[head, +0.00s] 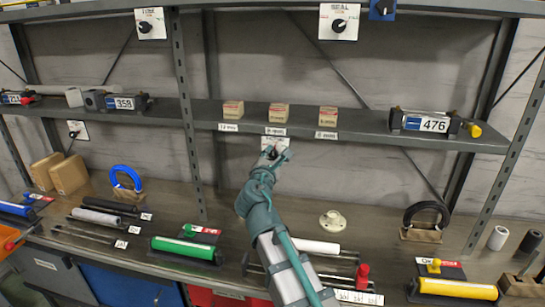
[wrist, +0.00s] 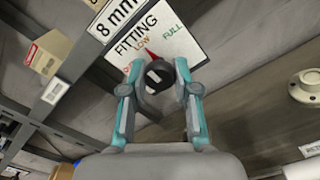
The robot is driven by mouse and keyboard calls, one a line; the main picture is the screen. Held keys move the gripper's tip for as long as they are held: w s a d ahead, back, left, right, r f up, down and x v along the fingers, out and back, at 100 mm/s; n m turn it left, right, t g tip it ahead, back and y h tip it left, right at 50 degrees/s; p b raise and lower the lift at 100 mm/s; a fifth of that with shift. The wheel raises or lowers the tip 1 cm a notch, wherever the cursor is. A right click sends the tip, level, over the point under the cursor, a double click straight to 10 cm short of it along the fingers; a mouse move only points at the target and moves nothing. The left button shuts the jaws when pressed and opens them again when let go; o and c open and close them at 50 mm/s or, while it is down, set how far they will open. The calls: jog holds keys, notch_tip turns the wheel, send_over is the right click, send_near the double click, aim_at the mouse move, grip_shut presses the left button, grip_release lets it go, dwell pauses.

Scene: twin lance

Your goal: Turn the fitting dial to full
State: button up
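The fitting dial (wrist: 158,76) is a black round knob with a pale mark, on a white plate (wrist: 186,45) labelled FITTING, LOW and FULL. A red pointer above the knob points up near LOW, to the left of FULL. In the head view the plate (head: 275,143) is under the middle shelf, mostly behind my gripper (head: 276,155). In the wrist view my gripper (wrist: 158,80) has its teal and grey fingers on both sides of the knob. Their tips converge and appear to touch it. The knob's lower part is partly hidden.
The shelf edge (head: 350,138) with small boxes (head: 279,113) runs just above the plate. A pale round flange (head: 333,219) stands on the bench to the right. Other dials (head: 339,24) hang on the upper shelf. The wall right of the plate is clear.

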grip_shut()
jog(key=shift+m+b, duration=0.3)
jog(key=shift+b, duration=0.2)
jog(key=shift+f+m+b, duration=0.15)
jog(key=shift+m+b, duration=0.35)
jog(key=shift+b, duration=0.1)
jog(key=m+b, duration=0.3)
jog(key=shift+b, duration=0.4)
jog(key=m+b, duration=0.4)
jog(key=shift+m, duration=0.3)
jog(key=shift+r+m+b, duration=0.2)
jog(key=shift+m+b, duration=1.2)
jog(key=shift+b, duration=0.05)
